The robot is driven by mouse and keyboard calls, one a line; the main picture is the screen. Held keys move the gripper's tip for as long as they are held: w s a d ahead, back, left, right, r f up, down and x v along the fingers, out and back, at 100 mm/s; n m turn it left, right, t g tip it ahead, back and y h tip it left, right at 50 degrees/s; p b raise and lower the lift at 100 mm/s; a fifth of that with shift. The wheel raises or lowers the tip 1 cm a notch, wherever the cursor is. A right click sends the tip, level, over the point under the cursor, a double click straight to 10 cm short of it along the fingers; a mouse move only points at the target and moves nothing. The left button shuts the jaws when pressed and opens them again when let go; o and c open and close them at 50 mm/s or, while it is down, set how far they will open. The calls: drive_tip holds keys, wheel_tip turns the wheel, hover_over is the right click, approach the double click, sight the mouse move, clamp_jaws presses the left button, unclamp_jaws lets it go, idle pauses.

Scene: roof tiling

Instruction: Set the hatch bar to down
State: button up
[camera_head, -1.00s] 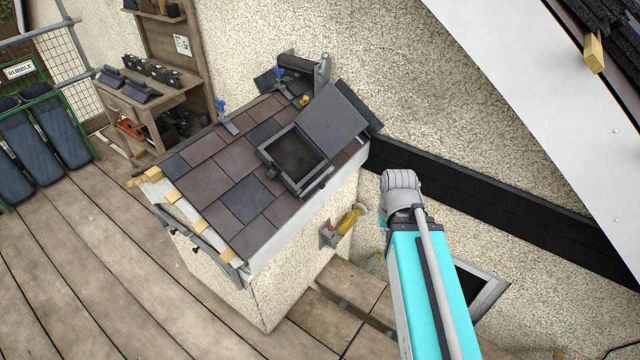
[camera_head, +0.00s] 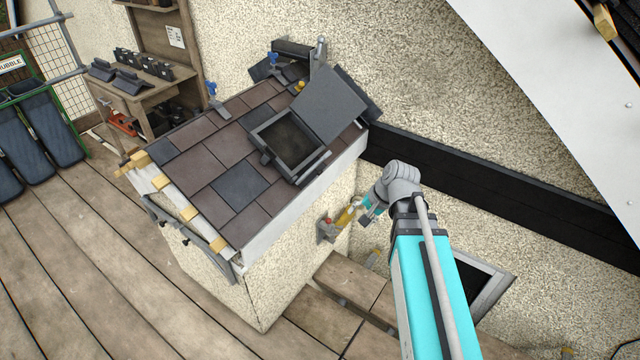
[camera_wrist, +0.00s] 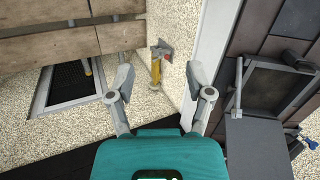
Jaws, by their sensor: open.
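The roof hatch (camera_head: 288,145) stands open on the small tiled roof, its grey lid (camera_head: 328,105) tilted back. A thin grey bar (camera_head: 312,166) runs along the hatch frame's near right side; it also shows in the wrist view (camera_wrist: 238,88), right of my gripper. I cannot tell for certain that this is the hatch bar. My gripper (camera_wrist: 158,78) is open and empty, its two fingers apart. In the head view it is mostly hidden behind my wrist, to the right of and lower than the hatch.
A yellow-handled fitting (camera_head: 347,215) with a red part sits on the rendered wall; it appears between my fingers in the wrist view (camera_wrist: 155,72), contact unclear. Wooden boards (camera_head: 350,284) lie below. A dark beam (camera_head: 470,192) runs along the back wall.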

drive_tip(key=w+a+f+m+t+y+b, duration=0.35)
drive_tip(key=w+f+m+y+b, duration=0.2)
drive_tip(key=w+m+b, duration=0.5)
drive_tip(key=m+t+y+b, duration=0.4)
drive_tip(key=m+t+b, duration=0.2)
drive_tip(key=m+b, duration=0.6)
approach(320, 173)
drive_tip(key=s+d+n+b, duration=0.2)
drive_tip(key=d, duration=0.1)
drive_tip(key=shift+w+f+p, duration=0.25)
drive_tip(key=shift+f+p, duration=0.05)
drive_tip(key=shift+a, duration=0.1)
drive_tip(key=shift+n, duration=0.25)
drive_tip(key=x, duration=1.3)
drive_tip(key=shift+w+a+f, duration=0.15)
drive_tip(key=shift+w+a, duration=0.1)
clamp_jaws()
